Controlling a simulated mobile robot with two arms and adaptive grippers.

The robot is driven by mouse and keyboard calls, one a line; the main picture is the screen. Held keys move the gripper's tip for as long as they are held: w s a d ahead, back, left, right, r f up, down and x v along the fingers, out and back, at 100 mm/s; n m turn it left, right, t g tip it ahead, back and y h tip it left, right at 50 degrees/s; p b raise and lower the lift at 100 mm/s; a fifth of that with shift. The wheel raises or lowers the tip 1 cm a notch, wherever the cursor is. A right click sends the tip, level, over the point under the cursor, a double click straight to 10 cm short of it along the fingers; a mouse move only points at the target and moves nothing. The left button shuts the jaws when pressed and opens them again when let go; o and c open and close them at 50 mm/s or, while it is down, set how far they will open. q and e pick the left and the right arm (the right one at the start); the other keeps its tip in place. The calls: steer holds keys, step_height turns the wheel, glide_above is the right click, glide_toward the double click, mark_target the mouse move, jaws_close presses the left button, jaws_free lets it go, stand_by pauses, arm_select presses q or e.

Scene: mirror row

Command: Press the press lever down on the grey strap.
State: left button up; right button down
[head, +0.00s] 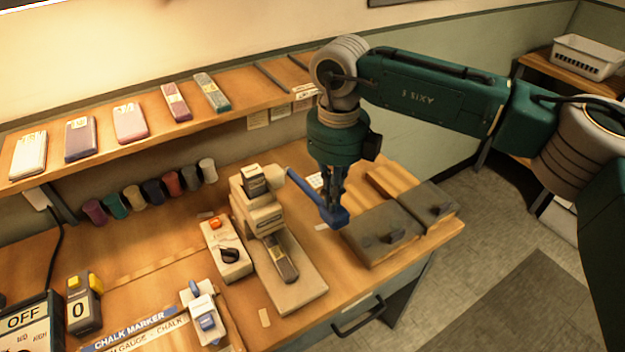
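The beige press (262,212) stands on a pale base plate on the workbench. Its blue press lever (304,188) slants down to the right and ends in a blue block (341,218). The grey strap (284,262) lies on the base plate in front of the press head. My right gripper (333,204) points down at the lever's end block, its fingertips at or very near it. The fingers look close together, but whether they grip the block or only touch it is unclear. My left gripper is out of view.
Dark grey blocks (382,238) sit just right of the lever. A control box (227,252) with an orange button and black knob stands left of the press.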

step_height(320, 180, up, 9)
steer(key=p, duration=0.4)
steer(key=shift+r, duration=0.1)
stand_by(0.5)
